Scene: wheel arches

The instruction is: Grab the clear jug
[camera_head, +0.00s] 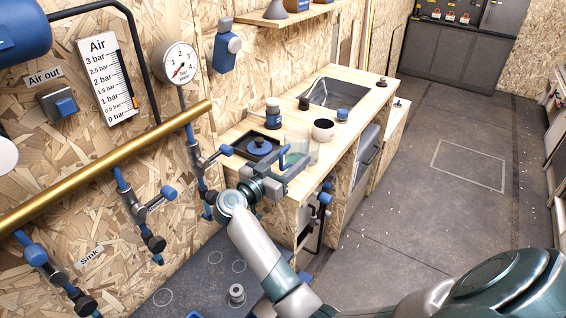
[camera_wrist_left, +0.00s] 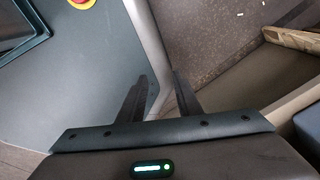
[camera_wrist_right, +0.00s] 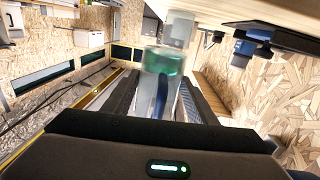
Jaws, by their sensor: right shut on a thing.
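The clear jug (camera_head: 303,148) is see-through with a greenish tint low down and a blue handle. It is at the near end of the wooden counter in the head view; whether its base touches the counter is unclear. My right gripper (camera_head: 280,170) is shut on the handle side of the jug. In the right wrist view the jug (camera_wrist_right: 163,62) is ahead of the fingers (camera_wrist_right: 160,92), with the blue handle between them. My left gripper (camera_wrist_left: 160,82) shows only in its own wrist view, open and empty, with a gap between its fingers.
A brass pipe (camera_head: 110,165) with blue valves runs along the left wall. The floor at right is clear.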

